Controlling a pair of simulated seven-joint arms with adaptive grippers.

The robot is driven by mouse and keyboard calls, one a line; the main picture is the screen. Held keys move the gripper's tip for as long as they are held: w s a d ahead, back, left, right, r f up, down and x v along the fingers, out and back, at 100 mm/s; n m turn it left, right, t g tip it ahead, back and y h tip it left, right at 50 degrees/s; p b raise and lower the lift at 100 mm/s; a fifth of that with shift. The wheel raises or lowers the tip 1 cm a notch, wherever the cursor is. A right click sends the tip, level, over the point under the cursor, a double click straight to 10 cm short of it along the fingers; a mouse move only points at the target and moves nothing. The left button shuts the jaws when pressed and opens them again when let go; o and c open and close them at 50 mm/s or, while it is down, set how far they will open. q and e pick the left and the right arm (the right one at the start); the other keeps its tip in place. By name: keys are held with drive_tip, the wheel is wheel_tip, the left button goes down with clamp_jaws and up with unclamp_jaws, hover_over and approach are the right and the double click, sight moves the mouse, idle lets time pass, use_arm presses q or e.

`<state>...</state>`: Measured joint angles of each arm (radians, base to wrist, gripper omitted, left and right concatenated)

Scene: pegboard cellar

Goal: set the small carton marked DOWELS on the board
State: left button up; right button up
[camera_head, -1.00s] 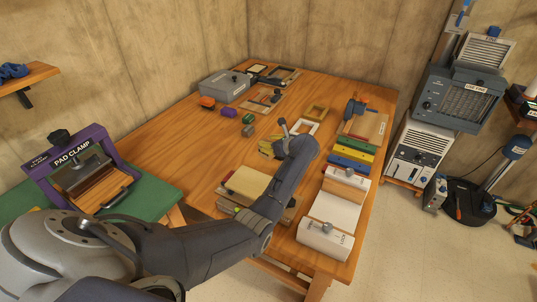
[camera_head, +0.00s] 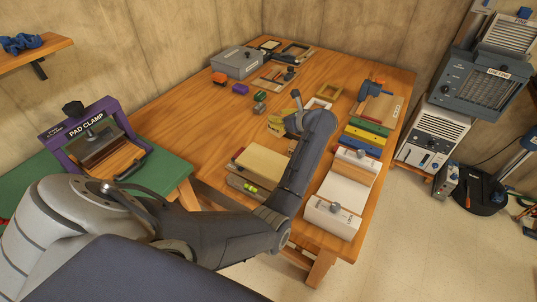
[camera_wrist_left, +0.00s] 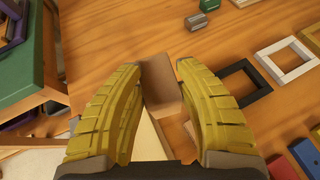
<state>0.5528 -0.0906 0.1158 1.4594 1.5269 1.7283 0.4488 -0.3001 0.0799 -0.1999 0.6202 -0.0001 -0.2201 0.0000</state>
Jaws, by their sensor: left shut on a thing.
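My left gripper (camera_head: 276,126) reaches over the middle of the wooden table. In the left wrist view its two yellow ribbed fingers (camera_wrist_left: 160,95) are shut on a small plain brown carton (camera_wrist_left: 161,82). No lettering shows on the carton's visible face, so I cannot read DOWELS. In the head view the fingers and arm hide the carton. A pale flat board (camera_head: 263,163) lies on the table, nearer than the gripper and partly beside my forearm. I cannot tell whether it is the task's board. My right gripper is not in view.
A grey metal box (camera_head: 237,62) stands at the back left. Small purple (camera_head: 240,88) and green (camera_head: 261,96) blocks and several frames lie around the gripper. Bare tabletop (camera_head: 195,105) shows on the left.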

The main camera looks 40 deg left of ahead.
use_arm(q)
drive_tip(key=s+d+r+n+g, duration=0.1)
drive_tip(key=s+d+n+g, duration=0.1)
drive_tip(key=s, duration=0.8)
drive_tip(key=shift+d+f, duration=0.15)
drive_tip(key=shift+f, duration=1.75)
drive_tip(key=shift+d+f, duration=0.1)
drive_tip(key=shift+f, duration=1.75)
drive_tip(key=o, duration=1.2)
drive_tip(key=shift+f, duration=0.1)
drive_tip(key=shift+v, duration=2.1)
